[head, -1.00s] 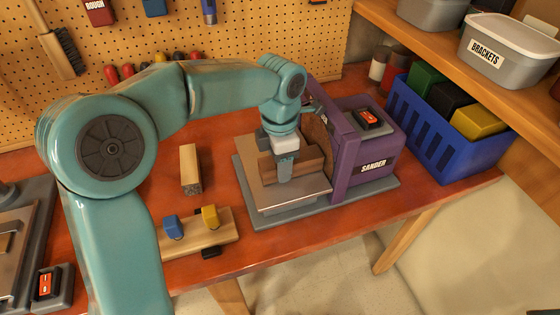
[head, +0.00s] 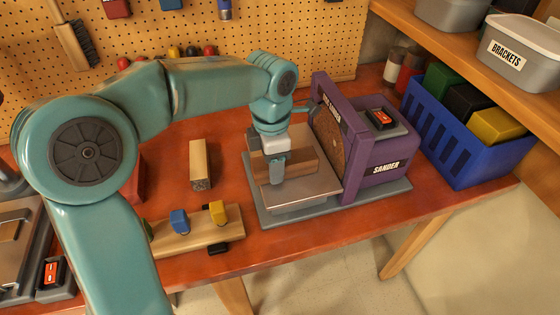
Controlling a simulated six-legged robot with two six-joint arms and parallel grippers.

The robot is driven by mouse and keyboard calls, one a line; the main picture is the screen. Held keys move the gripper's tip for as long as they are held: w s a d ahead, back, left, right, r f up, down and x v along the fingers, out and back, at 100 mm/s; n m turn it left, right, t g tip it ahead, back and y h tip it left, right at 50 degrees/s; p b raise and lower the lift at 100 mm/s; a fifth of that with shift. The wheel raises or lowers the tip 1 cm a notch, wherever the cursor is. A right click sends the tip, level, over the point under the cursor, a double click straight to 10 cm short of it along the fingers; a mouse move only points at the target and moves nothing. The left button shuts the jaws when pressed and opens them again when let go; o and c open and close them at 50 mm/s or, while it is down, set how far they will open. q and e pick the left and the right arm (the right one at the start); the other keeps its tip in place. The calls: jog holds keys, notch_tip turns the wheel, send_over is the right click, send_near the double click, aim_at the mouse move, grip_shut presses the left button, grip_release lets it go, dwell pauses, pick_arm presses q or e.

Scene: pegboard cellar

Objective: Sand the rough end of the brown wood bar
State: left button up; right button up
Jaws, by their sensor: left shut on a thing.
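My left gripper (head: 277,177) is shut on the brown wood bar (head: 299,162) and holds it over the flat metal rest of the sander. The bar lies roughly level, with one end pointing right towards the sanding disc (head: 331,147). A narrow gap seems to lie between that end and the disc; I cannot make out the end's surface. The sander (head: 373,158) has a purple housing with a red switch (head: 380,119) on top. Whether the disc is spinning cannot be told. My right gripper is not in view.
A pale wood block (head: 200,160) with a dark end lies left of the sander. In front of it is a wooden board (head: 200,239) with blue and yellow clamps. A blue crate (head: 450,149) stands right of the sander. A pegboard (head: 300,35) closes off the back.

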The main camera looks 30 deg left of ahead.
pick_arm(q)
jog(key=shift+r+p, duration=3.85)
jog(key=shift+r, duration=0.8)
jog(key=shift+f, duration=0.1)
